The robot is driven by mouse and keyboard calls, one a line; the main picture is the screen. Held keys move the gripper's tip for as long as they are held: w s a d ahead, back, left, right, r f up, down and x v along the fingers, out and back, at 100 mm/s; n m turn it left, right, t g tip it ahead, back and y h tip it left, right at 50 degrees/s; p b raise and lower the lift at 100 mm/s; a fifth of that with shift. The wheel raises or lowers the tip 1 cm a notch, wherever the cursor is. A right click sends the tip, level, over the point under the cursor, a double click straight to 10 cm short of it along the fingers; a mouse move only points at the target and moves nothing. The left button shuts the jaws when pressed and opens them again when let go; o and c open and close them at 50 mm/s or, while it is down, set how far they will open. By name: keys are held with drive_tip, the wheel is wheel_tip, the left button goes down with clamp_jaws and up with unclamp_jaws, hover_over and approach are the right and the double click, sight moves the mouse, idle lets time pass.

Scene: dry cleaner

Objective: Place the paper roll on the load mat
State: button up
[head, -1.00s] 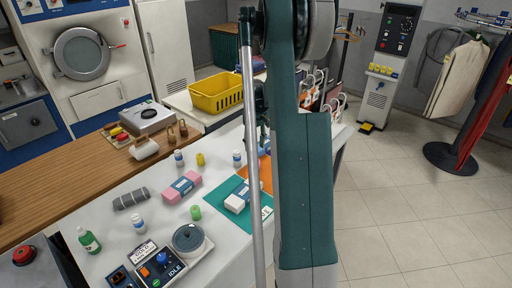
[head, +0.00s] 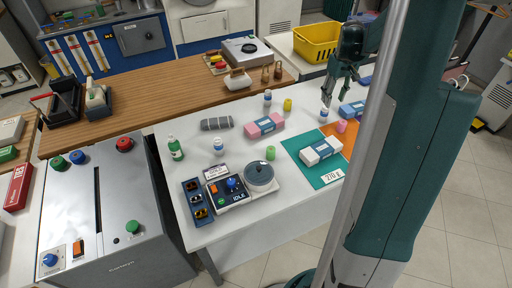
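A teal mat (head: 299,142) lies on the white table, with a white pack with a blue band (head: 321,150) on it and a card reading "270 g" (head: 332,176) at its front edge. An orange mat (head: 345,138) adjoins it on the right. No label marks either as the load mat. A grey striped roll (head: 216,124) lies left of a pink pack (head: 265,125); I cannot tell whether it is the paper roll. My gripper (head: 326,103) points down above the table's far right part, near a small white-and-blue bottle (head: 323,116). Its finger gap is too small to judge.
Small bottles and green, yellow and pink cylinders stand around the mats. A scale with a round pan (head: 259,176) and a control box (head: 228,190) sit at the front. A yellow basket (head: 317,42) stands behind.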

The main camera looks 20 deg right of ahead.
drive_tip(key=s+a+r+t, duration=0.15)
drive_tip(key=a+r, duration=0.25)
drive_tip(key=a, duration=0.5)
drive_tip(key=s+a+r, duration=0.2)
drive_tip(key=a+r, duration=0.3)
drive_tip(key=a, duration=0.4)
drive_tip(key=s+a+r+t, duration=0.15)
drive_tip(key=a+r, duration=0.25)
drive_tip(key=a, duration=0.5)
drive_tip(key=s+a+n+t, duration=0.1)
drive_tip(key=s+a+t, duration=0.2)
drive_tip(key=s+a, duration=1.4)
drive_tip(key=a, duration=0.4)
drive_tip(key=shift+f+n+y, duration=0.15)
drive_tip(key=shift+n+y, duration=0.15)
drive_tip(key=shift+f, duration=0.1)
wheel_tip(320, 180, down, 15)
drive_tip(key=b, duration=1.5)
drive_tip(key=shift+f, duration=0.15)
idle(0.5)
